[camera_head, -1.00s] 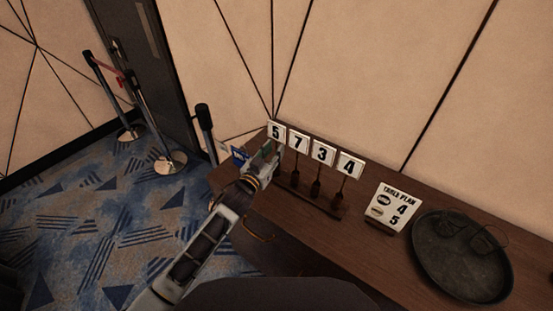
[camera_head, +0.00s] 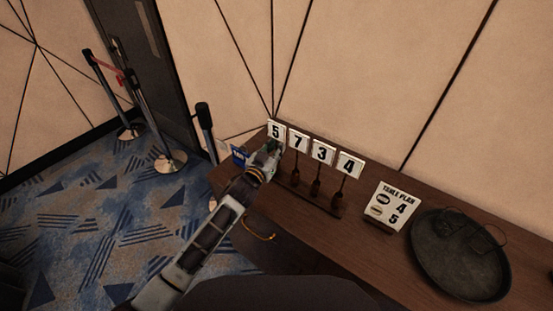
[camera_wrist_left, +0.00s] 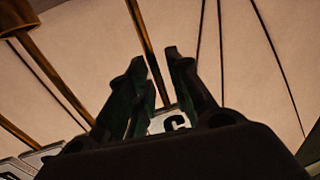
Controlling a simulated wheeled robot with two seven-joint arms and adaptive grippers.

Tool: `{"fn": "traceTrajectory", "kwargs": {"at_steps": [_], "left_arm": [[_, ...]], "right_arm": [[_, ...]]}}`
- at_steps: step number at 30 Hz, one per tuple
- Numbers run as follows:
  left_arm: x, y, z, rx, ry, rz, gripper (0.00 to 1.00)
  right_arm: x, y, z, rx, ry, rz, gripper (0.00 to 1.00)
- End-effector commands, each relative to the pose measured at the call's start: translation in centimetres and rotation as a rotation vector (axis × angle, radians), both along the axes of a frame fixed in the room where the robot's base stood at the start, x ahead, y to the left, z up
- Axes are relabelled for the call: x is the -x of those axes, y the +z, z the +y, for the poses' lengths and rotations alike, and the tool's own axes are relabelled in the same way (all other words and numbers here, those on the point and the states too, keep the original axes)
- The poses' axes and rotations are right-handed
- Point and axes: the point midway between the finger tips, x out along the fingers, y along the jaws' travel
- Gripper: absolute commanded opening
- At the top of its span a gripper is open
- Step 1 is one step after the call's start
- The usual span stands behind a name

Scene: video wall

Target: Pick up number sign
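Several white number signs stand on dark stems in a wooden holder (camera_head: 312,203) on the wooden table. My left gripper (camera_head: 272,147) is just below the 5 sign. In the left wrist view, my left gripper (camera_wrist_left: 160,75) has its fingers apart, and part of a white sign with a dark figure (camera_wrist_left: 175,122) shows beyond them. Whether the fingers touch its stem is hidden. My right gripper is not in view.
A table plan card (camera_head: 394,206) and a round dark tray (camera_head: 450,278) stand on the table (camera_head: 365,235) to the right. A small blue sign (camera_head: 239,155) is left of my left gripper. Stanchion posts (camera_head: 205,125) stand by the wall.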

Motion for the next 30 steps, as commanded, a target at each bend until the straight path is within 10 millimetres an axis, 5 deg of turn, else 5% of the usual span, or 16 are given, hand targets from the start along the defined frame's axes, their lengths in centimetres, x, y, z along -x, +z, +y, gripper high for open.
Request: {"fn": "traceTrajectory", "kwargs": {"at_steps": [4, 20, 30], "left_arm": [[0.0, 0.0, 0.0, 0.0, 0.0, 0.0, 0.0], [0.0, 0.2, 0.0, 0.0, 0.0, -0.001, 0.0], [0.0, 3.2, 0.0, 0.0, 0.0, -0.004, 0.0]], "right_arm": [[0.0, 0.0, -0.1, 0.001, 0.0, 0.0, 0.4], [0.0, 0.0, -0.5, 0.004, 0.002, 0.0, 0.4], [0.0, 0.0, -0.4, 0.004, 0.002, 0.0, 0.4]]}}
